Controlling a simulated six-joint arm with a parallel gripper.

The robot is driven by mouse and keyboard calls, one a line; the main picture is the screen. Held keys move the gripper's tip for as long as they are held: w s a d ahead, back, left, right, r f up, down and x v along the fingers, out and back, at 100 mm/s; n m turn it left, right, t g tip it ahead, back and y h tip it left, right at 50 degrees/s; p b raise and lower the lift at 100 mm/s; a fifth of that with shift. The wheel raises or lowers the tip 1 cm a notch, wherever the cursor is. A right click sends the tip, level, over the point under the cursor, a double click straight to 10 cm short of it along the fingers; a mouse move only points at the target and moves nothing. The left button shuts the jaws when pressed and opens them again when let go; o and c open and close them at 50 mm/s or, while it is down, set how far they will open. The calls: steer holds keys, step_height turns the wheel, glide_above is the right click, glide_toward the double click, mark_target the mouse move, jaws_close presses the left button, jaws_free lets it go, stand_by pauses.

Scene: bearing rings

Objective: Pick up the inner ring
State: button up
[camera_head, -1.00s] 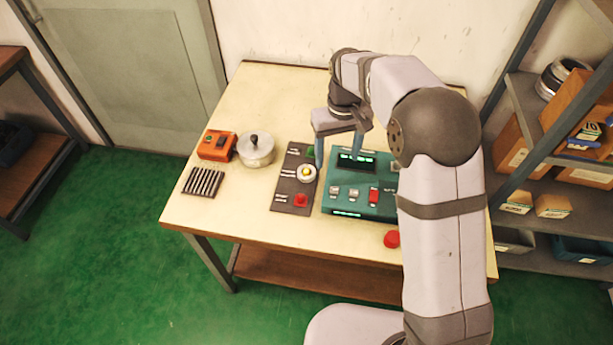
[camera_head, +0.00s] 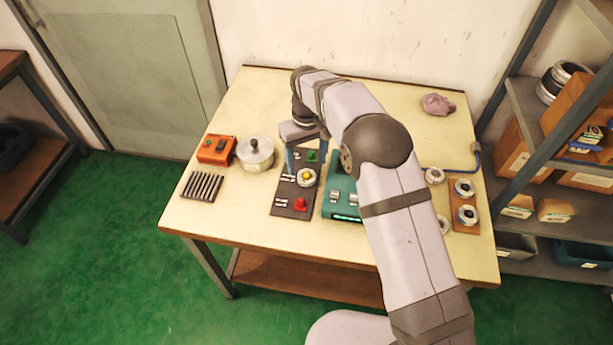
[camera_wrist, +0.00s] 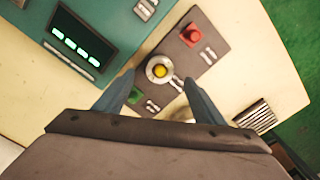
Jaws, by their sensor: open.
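My gripper (camera_head: 306,160) is open and empty above the dark panel at the middle of the table. Its two blue fingers show in the wrist view (camera_wrist: 158,84), pointing at a pale round piece (camera_wrist: 151,72) with a yellow centre. In the head view that pale piece (camera_head: 300,183) sits on the panel (camera_head: 281,207). Whether it is a ring or a button collar I cannot tell. Several metal bearing rings lie at the right: one on the bare table (camera_head: 434,176), others on a brown board (camera_head: 466,230). Which is the inner ring I cannot tell.
A teal box (camera_head: 340,206) with a display stands right of the panel, partly behind my arm. A lidded metal pot (camera_head: 256,153), an orange box (camera_head: 214,149) and a black ribbed block (camera_head: 202,186) stand left. A purplish lump (camera_head: 438,104) lies at the back right.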

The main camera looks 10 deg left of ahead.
mark_target(306, 174)
steer(key=shift+f+p, duration=1.15)
steer(key=shift+f, duration=1.45)
steer(key=c, duration=1.2)
steer(key=shift+c, duration=0.5)
steer(key=shift+r, duration=0.15)
